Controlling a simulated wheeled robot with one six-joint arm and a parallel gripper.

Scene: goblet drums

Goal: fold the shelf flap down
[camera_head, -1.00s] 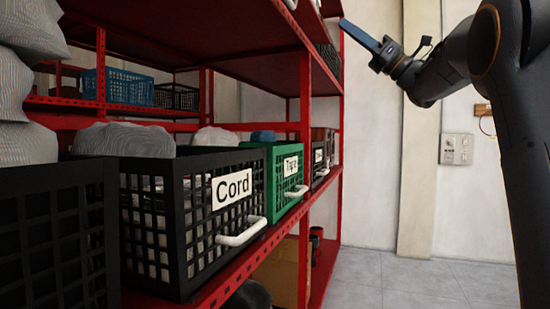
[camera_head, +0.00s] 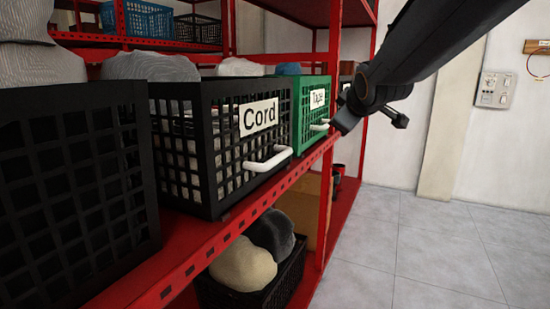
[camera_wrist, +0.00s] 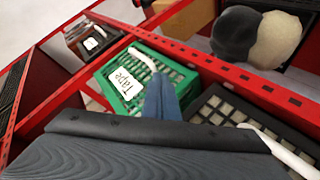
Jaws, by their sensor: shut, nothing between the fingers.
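No flap that I can pick out for certain shows in either view. The red shelf (camera_head: 235,225) carries a row of crates. My gripper (camera_head: 346,122) is in front of the shelf, by the green "Tape" crate (camera_head: 310,122), seen foreshortened in the head view. In the wrist view its blue fingers (camera_wrist: 160,97) are together and empty, in front of the green crate (camera_wrist: 180,75). I cannot tell whether they touch it. The black "Cord" crate (camera_head: 205,178) stands left of the green one in the head view, its white handle (camera_head: 268,160) facing outward.
Another black crate (camera_head: 75,190) is at the near left. Below the shelf, a dark crate (camera_head: 285,285) holds a pale lump (camera_head: 243,265) and a dark lump. A blue crate (camera_head: 148,20) is on the rack behind. The tiled floor (camera_head: 430,245) at right is clear.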

